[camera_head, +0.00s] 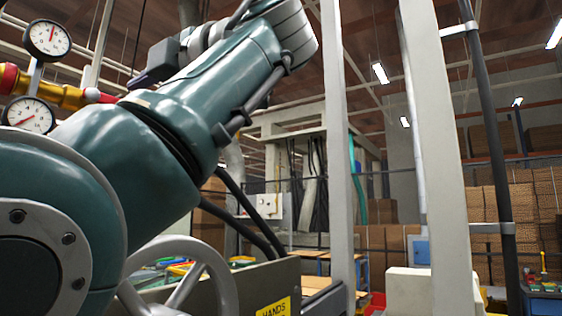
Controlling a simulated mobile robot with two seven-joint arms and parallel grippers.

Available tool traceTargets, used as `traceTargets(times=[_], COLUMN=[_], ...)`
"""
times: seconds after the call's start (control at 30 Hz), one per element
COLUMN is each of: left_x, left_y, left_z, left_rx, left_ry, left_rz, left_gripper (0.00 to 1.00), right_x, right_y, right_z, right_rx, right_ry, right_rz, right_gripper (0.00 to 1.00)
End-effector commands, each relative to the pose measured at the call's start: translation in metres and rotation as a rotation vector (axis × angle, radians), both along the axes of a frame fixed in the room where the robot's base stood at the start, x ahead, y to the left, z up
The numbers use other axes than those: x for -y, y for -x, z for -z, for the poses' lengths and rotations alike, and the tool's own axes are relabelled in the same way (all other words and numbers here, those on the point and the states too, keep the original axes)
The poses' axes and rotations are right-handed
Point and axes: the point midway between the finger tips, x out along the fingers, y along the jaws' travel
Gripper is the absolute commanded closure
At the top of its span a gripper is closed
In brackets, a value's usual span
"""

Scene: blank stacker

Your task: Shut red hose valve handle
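A brass-coloured hose fitting (66,96) runs across the upper left. It has a red part (9,79) at its left end and a smaller red part (92,95) at its right. I cannot tell for sure whether either is the valve handle, or whether it is open or shut. Two round white gauges sit by the fitting, an upper one (47,38) and a lower one (29,115). Neither of my grippers shows in the head view.
A large teal jointed arm (190,115) fills the left and covers much behind it. A grey handwheel (190,280) stands below it. Pale upright posts (437,150) cross the middle and right. Stacked cardboard (520,210) stands behind on the right.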

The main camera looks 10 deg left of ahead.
Motion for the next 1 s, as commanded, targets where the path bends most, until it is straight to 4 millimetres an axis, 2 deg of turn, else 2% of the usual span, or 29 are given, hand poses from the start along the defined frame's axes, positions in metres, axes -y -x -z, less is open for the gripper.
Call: traceTargets(times=[0.5, 1.0], left_x=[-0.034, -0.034], left_y=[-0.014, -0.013], left_z=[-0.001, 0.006], left_rx=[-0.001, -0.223], left_ry=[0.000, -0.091], left_rz=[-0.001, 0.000], left_gripper=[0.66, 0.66], right_x=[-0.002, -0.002], right_y=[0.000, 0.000], right_z=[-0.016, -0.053], right_rx=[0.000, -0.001], right_ry=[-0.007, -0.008], right_rz=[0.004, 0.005], right_gripper=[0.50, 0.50])
